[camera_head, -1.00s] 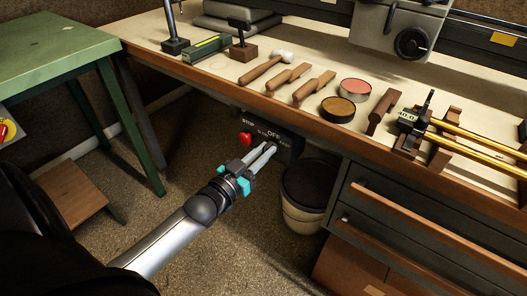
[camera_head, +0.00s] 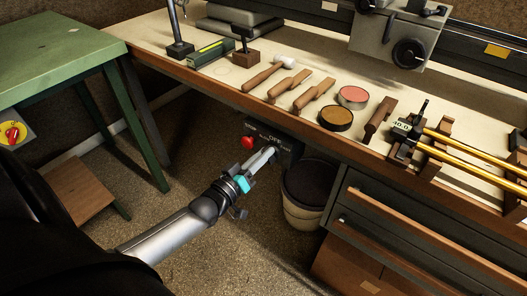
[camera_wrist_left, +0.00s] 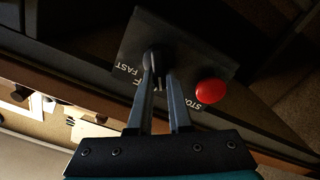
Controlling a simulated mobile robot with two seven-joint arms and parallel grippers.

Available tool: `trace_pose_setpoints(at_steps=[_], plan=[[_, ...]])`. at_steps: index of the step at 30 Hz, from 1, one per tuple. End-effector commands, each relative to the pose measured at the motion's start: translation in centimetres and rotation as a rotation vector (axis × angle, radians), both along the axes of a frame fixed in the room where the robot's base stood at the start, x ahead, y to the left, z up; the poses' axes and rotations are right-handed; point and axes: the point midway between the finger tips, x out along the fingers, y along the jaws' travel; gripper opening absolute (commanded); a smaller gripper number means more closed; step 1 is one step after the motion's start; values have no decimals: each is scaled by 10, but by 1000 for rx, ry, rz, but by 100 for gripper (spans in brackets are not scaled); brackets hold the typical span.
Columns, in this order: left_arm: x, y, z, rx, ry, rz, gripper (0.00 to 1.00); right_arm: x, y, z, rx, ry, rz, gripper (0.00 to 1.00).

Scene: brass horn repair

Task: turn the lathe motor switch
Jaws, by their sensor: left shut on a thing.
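The lathe motor switch is a dark knob (camera_wrist_left: 153,56) on a black control panel (camera_wrist_left: 185,45). In the left wrist view FAST, a partly hidden OFF label and STOP are lettered beside it. My left gripper (camera_wrist_left: 161,82) is shut on the knob, one finger on each side. In the head view the left gripper (camera_head: 270,152) reaches up to the panel (camera_head: 285,146) under the bench front and hides the knob. A red stop button (camera_wrist_left: 211,91) sits beside the switch and also shows in the head view (camera_head: 248,142). My right gripper is not in view.
The workbench top (camera_head: 225,82) overhangs the panel and carries tools and tins. A bin (camera_head: 306,190) stands just right of the gripper, beside the drawers (camera_head: 400,215). A green table (camera_head: 55,55) is at the left. Floor is clear below the arm.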

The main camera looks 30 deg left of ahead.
Motion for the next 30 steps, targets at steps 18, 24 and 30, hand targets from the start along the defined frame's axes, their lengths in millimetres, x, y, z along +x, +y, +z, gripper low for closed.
trace_pose_setpoints(at_steps=[18,24,30], plan=[[0,1,-2,-140,13,0,0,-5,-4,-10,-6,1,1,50],[0,1,-2,-139,13,0,0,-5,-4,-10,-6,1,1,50],[0,1,-2,-138,13,-1,38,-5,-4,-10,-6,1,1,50]])
